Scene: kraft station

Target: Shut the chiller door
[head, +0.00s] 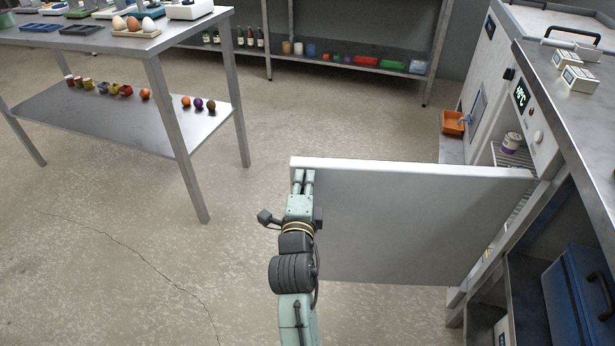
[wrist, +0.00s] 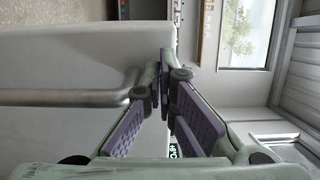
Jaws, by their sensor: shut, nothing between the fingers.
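The chiller door (head: 420,230) is a pale grey panel. It stands wide open, sticking out to the left from the chiller (head: 540,125) on the right. My gripper (head: 304,176) is at the door's free left end, near its top edge, and overlaps the panel in the head view. In the wrist view, the door (wrist: 60,55) fills the left side, with a grey bar handle (wrist: 70,98) along it. My gripper's fingers (wrist: 163,85) are shut and empty beside the end of this handle. I cannot tell whether they touch the handle or door.
A steel table (head: 190,45) with a lower shelf stands at the left. A shelf rack (head: 345,62) is at the back. A counter (head: 570,105) with small boxes runs along the right. A blue case (head: 580,300) is under it. The floor left of the door is clear.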

